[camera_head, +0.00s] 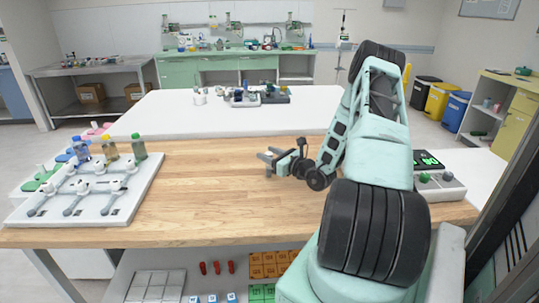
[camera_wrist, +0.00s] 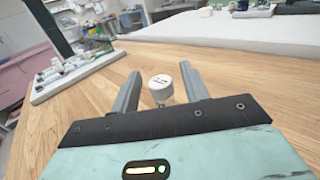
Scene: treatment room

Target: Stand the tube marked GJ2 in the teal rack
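My gripper (camera_head: 275,157) is low over the wooden table, its fingers apart. In the wrist view my gripper (camera_wrist: 160,88) is open, with a white round cap (camera_wrist: 160,82) between its two fingers and a visible gap on each side. Dark marks are on the cap, but I cannot read them for certain as GJ2. A narrow stem shows under the cap; the rest is hidden. On the far white table are a grey-blue holder (camera_head: 243,101) and a dark greenish holder (camera_head: 275,98); I cannot tell if either is the teal rack.
A white board (camera_head: 120,209) with several white-capped items lies at the left of the wooden table (camera_head: 220,205). Blue, amber and green bottles (camera_head: 139,147) stand behind it. A grey device with a green display (camera_head: 428,160) is at the right. The table's middle is mostly clear.

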